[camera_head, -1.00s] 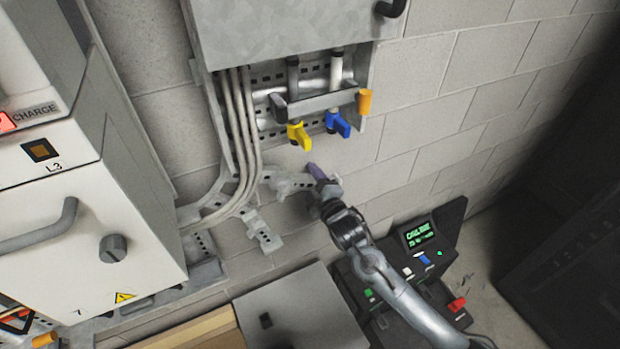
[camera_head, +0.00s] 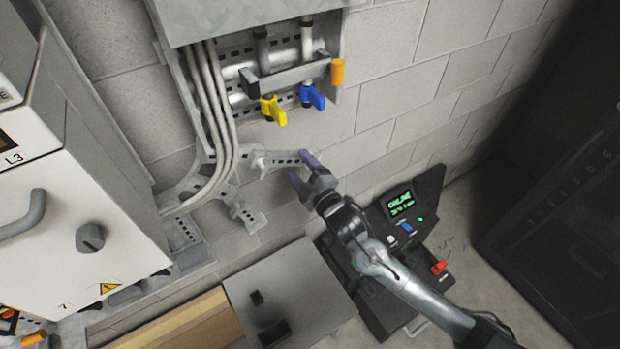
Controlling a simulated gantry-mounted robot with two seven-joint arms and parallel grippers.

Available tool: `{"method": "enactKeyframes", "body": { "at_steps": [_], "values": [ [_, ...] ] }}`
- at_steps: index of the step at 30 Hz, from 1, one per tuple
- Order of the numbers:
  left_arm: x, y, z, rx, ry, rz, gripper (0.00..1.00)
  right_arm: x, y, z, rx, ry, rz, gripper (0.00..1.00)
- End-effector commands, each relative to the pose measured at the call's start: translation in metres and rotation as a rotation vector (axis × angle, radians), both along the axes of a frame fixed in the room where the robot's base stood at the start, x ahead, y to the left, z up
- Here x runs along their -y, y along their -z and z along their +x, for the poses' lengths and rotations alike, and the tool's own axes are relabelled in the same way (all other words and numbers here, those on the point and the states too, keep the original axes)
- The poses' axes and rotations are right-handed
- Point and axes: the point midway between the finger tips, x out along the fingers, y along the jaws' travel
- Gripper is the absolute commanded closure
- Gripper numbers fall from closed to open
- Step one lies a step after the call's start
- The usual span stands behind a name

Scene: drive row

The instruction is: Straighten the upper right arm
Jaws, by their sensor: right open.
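A grey slotted metal arm (camera_head: 285,157) sticks out to the right from the bracket work low on the wall, below the valves. It looks nearly level in the picture. A second, shorter slotted arm (camera_head: 243,212) hangs down to its left. My right gripper (camera_head: 302,168) is open, with two purple fingertips at the right end of the upper arm. The fingers overlap that end in the picture; I cannot tell whether they touch it. My left gripper is not in view.
Grey cables (camera_head: 212,110) run down at left beside a white cabinet (camera_head: 95,225). A grey box (camera_head: 290,285) and a console (camera_head: 402,203) stand below.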

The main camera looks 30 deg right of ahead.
Motion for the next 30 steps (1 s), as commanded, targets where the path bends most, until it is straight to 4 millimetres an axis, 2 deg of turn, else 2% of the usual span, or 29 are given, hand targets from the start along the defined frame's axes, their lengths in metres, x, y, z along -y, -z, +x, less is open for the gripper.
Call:
{"method": "enactKeyframes", "body": {
  "at_steps": [3, 9, 26, 30],
  "values": [
    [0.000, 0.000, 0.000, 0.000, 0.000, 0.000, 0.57, 0.001, 0.001, -0.020, -0.001, -0.002, -0.001, 0.31],
    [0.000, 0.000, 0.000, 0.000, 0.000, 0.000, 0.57, 0.002, 0.000, -0.040, 0.000, 0.000, -0.001, 0.31],
    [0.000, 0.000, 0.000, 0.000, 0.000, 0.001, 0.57, 0.003, 0.000, -0.046, 0.000, 0.000, -0.001, 0.31],
    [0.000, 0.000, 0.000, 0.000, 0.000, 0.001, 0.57, 0.002, 0.014, -0.052, -0.025, 0.000, 0.002, 0.31]
  ]
}}
